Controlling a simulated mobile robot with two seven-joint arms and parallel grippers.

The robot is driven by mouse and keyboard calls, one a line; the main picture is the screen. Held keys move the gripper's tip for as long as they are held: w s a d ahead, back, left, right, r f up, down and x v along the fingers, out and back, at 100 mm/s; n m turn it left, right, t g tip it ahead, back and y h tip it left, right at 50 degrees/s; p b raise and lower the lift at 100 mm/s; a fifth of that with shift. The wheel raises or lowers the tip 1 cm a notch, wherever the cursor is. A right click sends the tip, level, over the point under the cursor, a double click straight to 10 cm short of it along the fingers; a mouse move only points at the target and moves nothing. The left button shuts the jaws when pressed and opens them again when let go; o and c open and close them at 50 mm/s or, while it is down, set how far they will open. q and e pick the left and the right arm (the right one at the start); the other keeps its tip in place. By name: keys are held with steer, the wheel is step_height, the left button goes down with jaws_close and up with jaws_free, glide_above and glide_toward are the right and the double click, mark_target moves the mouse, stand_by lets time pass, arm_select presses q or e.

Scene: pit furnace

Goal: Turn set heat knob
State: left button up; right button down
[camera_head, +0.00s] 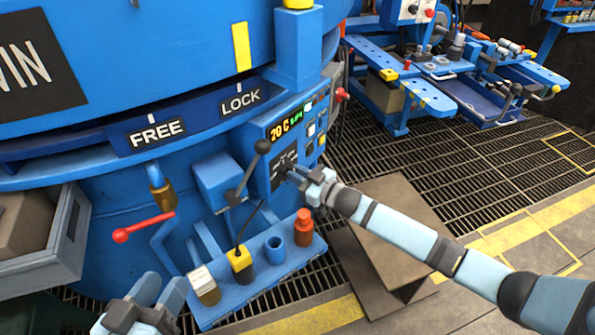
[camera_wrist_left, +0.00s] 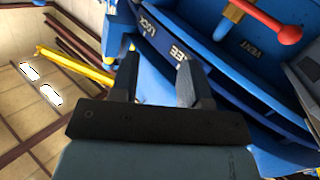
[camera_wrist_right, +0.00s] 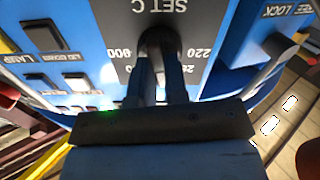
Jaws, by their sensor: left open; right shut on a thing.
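The set heat knob (camera_wrist_right: 160,42) is dark and round, on a dark dial plate marked "SET C" with numbers around it. The plate sits on the blue control panel (camera_head: 262,132), under a lit display reading 20 C (camera_head: 287,128). My right gripper (camera_head: 290,170) is at the panel, its fingers shut on the knob. It also shows in the right wrist view (camera_wrist_right: 160,70), where the fingers partly hide the knob. My left gripper (camera_head: 160,290) is open and empty at the lower left, away from the panel.
A black-knobbed lever (camera_head: 262,147) stands just left of the dial. A red-handled valve (camera_head: 145,226) is further left. A blue rack (camera_head: 262,275) with several items is below. A blue workbench (camera_head: 430,75) stands at the back right.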

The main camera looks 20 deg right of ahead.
arm_select(q)
steer(key=shift+a+r+n+t+p, duration=0.15)
steer(key=shift+r+t+p, duration=0.45)
steer(key=shift+r, duration=0.6)
steer(key=shift+r+n+t+p, duration=0.15)
steer(key=shift+r+t+p, duration=0.4)
steer(key=shift+r, duration=0.6)
arm_select(e)
steer(key=shift+n, duration=2.8)
arm_select(q)
steer(key=shift+r, duration=0.1)
arm_select(e)
steer(key=c, duration=1.1)
jaws_free()
steer(key=shift+c, duration=0.2)
steer(key=shift+s, duration=0.15)
arm_select(q)
steer(key=shift+t, duration=0.85)
steer(key=r+p, duration=0.2)
steer(key=r, duration=0.1)
steer(key=r+p, duration=0.1)
steer(key=p, duration=0.1)
steer(key=shift+s+a+r, duration=0.15)
steer(key=shift+a+r, duration=0.15)
arm_select(e)
steer(key=v, duration=1.3)
steer(key=shift+s+d, duration=0.15)
steer(key=shift+s, duration=0.15)
